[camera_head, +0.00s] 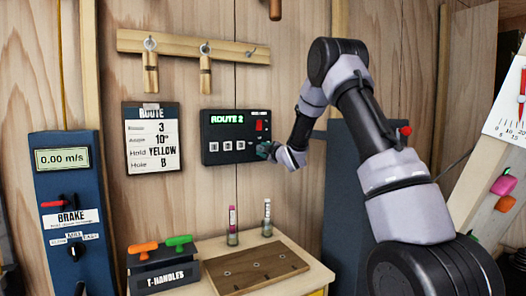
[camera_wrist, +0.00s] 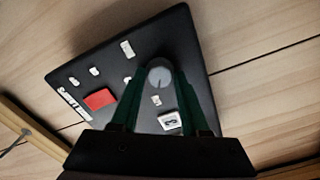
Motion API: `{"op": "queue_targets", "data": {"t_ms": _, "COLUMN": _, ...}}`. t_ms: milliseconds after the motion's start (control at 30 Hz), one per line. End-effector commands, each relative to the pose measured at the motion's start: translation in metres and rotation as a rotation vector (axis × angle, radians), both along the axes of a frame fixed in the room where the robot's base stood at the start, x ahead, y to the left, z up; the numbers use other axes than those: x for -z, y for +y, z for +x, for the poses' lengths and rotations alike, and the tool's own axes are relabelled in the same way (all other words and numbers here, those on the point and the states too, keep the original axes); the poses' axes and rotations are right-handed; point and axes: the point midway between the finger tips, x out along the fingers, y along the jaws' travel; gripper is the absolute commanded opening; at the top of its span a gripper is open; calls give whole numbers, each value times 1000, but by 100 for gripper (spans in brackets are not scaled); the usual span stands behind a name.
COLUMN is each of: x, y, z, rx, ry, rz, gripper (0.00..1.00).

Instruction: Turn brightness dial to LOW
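A black control box (camera_head: 208,128) with a green "ROUTE 2" display and a red button hangs on the wooden wall. Its lower right corner is covered by my gripper (camera_head: 266,149) in the head view. In the wrist view the box face (camera_wrist: 194,55) appears tilted, with a red button (camera_wrist: 99,99) and several small white pieces. A round grey dial (camera_wrist: 160,74) lies between the green fingertips of my gripper (camera_wrist: 160,82). One finger is on each side of the dial, close to its edge. I cannot tell whether they touch it. The dial's setting is not readable.
A route sign (camera_head: 152,150) hangs left of the box, and a wooden peg rail (camera_head: 185,47) is above it. A blue brake panel (camera_head: 69,200) stands at left. Below is a table with T-handles (camera_head: 162,253) and two small bottles (camera_head: 233,226).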

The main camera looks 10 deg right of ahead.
Motion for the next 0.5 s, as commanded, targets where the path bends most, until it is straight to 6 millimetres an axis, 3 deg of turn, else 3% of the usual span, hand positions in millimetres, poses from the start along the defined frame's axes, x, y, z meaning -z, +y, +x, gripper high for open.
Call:
{"op": "queue_targets", "data": {"t_ms": 33, "x": 2, "y": -1, "z": 0, "rx": 1, "ry": 3, "rz": -1, "gripper": 64}}
{"op": "queue_targets", "data": {"t_ms": 67, "x": 1, "y": -1, "z": 0, "rx": 1, "ry": 3, "rz": -1, "gripper": 74}}
{"op": "queue_targets", "data": {"t_ms": 500, "x": -1, "y": -4, "z": -9, "rx": 0, "ry": -1, "rz": 1, "gripper": 74}}
